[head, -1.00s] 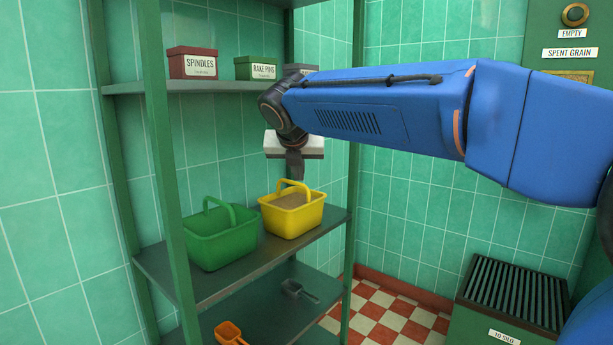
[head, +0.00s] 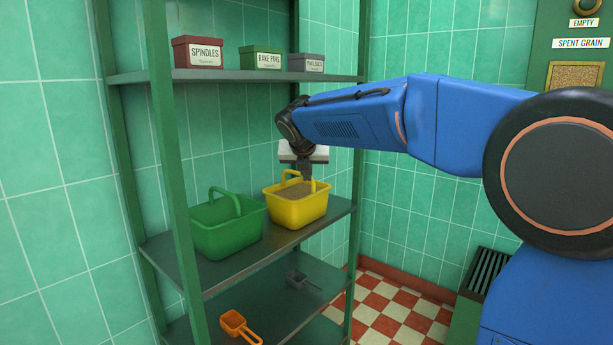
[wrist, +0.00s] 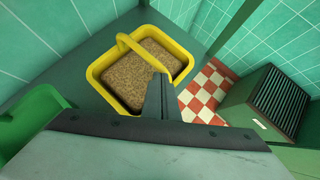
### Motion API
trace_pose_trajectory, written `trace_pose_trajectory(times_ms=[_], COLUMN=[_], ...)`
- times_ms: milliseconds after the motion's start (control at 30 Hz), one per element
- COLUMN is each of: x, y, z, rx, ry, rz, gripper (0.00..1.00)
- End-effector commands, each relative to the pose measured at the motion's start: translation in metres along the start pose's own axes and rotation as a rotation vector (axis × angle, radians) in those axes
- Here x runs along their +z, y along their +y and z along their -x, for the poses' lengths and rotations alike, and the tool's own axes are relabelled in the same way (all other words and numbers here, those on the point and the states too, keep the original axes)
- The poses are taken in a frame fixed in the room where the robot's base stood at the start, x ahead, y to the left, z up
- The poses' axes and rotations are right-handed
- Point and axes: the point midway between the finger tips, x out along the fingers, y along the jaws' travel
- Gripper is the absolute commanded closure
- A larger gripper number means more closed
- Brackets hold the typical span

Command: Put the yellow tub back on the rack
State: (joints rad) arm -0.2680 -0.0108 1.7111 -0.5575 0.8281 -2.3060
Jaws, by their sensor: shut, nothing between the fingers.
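The yellow tub (head: 297,210) stands upright on the middle shelf of the green rack (head: 225,272), toward its right end. It is filled with brown grain, and its handle is raised, as the wrist view (wrist: 101,88) also shows. My gripper (head: 306,178) is shut and empty, pointing down. In the head view it overlaps the tub's rear right part. In the wrist view its fingertips (wrist: 160,78) appear over the tub's near right side, close to the handle's end. I cannot tell whether they touch the tub.
A green tub (head: 228,228) stands left of the yellow tub. The shelf above holds a red box (head: 198,53), a green box (head: 262,61) and a grey box (head: 306,65). An orange scoop (head: 236,325) and a dark scoop (head: 299,281) lie below. A dark-slatted bin (wrist: 278,100) stands on the floor.

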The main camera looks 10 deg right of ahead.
Motion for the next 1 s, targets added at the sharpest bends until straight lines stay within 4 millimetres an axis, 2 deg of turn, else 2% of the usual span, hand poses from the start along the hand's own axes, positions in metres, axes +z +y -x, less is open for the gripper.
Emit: trace_pose_trajectory(times_ms=[333,700,1000], x=[0.003,0.043,0.051], y=[0.000,0.000,0.000], z=[-0.003,-0.044,-0.053], rx=[0.000,-0.001,-0.001], ry=[0.000,0.001,0.002], rz=[-0.001,-0.003,0.000], gripper=[1.00,1.00,1.00])
